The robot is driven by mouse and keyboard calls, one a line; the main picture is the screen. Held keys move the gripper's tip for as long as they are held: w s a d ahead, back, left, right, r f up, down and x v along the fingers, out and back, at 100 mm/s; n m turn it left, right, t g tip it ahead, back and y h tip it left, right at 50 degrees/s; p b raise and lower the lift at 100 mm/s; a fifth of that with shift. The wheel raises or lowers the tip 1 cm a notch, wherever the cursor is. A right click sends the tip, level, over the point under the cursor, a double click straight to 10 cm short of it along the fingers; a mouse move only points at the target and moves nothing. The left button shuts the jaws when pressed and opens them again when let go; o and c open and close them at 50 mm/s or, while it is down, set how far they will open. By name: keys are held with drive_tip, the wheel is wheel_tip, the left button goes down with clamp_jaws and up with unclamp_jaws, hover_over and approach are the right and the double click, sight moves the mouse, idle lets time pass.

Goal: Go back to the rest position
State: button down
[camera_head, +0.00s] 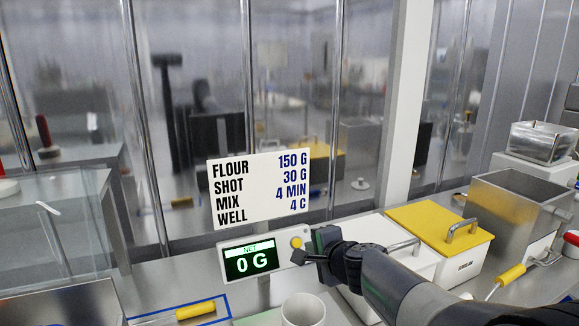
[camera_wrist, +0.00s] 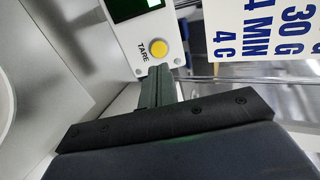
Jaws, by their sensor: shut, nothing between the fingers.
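My gripper (camera_head: 299,258) is shut and empty, just in front of the lower edge of the scale's yellow TARE button (camera_head: 296,242). In the wrist view, my closed fingers (camera_wrist: 159,72) point at the panel just below the button (camera_wrist: 159,49). I cannot tell whether the fingertips touch the panel. The scale display (camera_head: 250,262) is lit green and reads NET 0 G. My arm reaches in from the lower right of the head view.
A white cup (camera_head: 303,311) stands below the gripper. A recipe sign (camera_head: 261,188) is above the display. To the right are a white bin with a yellow lid (camera_head: 440,222) and a metal container (camera_head: 520,212). A yellow-handled tool (camera_head: 196,310) lies at lower left.

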drive_tip(key=shift+v, duration=1.4)
drive_tip(key=shift+a, duration=0.15)
